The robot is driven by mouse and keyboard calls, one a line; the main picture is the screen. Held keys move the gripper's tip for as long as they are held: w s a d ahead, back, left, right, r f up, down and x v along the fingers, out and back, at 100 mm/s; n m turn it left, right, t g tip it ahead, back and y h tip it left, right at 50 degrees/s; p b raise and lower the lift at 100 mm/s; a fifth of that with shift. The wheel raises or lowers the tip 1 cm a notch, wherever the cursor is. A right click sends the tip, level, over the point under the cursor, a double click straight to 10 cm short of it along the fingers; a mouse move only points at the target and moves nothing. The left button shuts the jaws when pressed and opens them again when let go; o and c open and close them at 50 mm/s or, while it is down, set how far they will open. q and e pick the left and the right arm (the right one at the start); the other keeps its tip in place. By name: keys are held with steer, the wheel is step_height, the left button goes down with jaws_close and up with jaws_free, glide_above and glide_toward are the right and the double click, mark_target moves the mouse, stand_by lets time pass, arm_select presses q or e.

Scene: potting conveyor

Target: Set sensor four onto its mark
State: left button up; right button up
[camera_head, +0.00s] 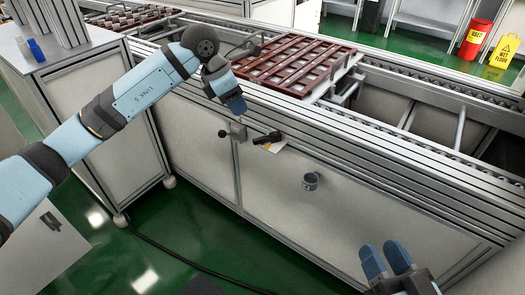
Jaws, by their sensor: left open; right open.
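I cannot make out a thing marked as sensor four. No mark can be read at this size. My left gripper (236,104) is left of and above the black device, in front of the conveyor's edge; its fingers are seen edge-on. My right gripper (385,260) is at the bottom right, open and empty, its two blue fingers apart, below the grey piece.
A brown slatted tray (290,62) lies on the conveyor (420,85). A black cable (190,262) runs over the green floor (175,225). A red bin (474,38) and yellow sign (502,50) stand behind.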

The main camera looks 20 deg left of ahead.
mark_target(258, 139)
arm_select(q)
steer(key=b+x, duration=0.4)
steer(key=x, duration=0.9)
steer(key=shift+a, duration=0.1)
steer(key=shift+f, duration=0.3)
steer(key=shift+w, duration=0.1)
arm_select(e)
steer(key=shift+n+g, duration=0.6)
steer(key=shift+g, duration=0.3)
steer(key=f, duration=0.5)
steer(key=shift+w+a+f, duration=0.1)
steer(key=shift+w+f, duration=0.1)
steer(key=shift+w, duration=0.1)
arm_select(q)
jaws_close()
arm_select(e)
steer(key=shift+r, duration=0.1)
